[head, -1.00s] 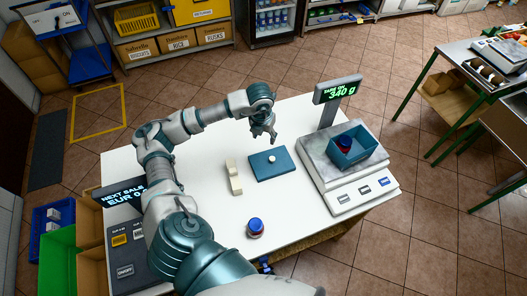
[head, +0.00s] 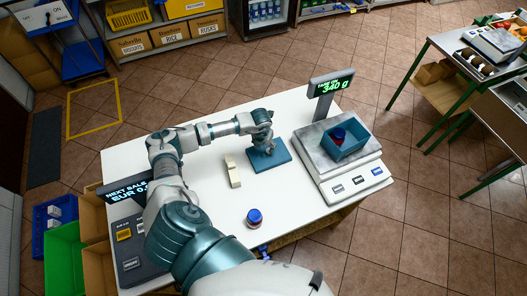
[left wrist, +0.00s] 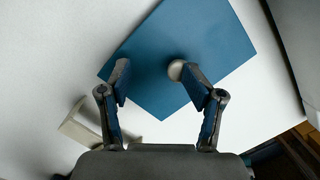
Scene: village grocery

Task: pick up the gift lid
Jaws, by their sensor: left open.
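The gift lid (head: 279,158) is a flat blue square with a small pale knob, lying on the white table. In the head view my left gripper (head: 268,148) is right over it and hides the knob. In the left wrist view the lid (left wrist: 205,45) fills the upper middle, and its knob (left wrist: 176,70) shows by the right fingertip. My left gripper (left wrist: 148,70) is open, with the knob at the right side of the gap. Whether that finger touches the knob I cannot tell. My right gripper is not in view.
A scale (head: 315,165) to the right bears an open blue box (head: 347,150) with a jar in it. A beige block (head: 232,171) stands just left of the lid. A blue-topped jar (head: 254,217) stands near the front edge. The table between is clear.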

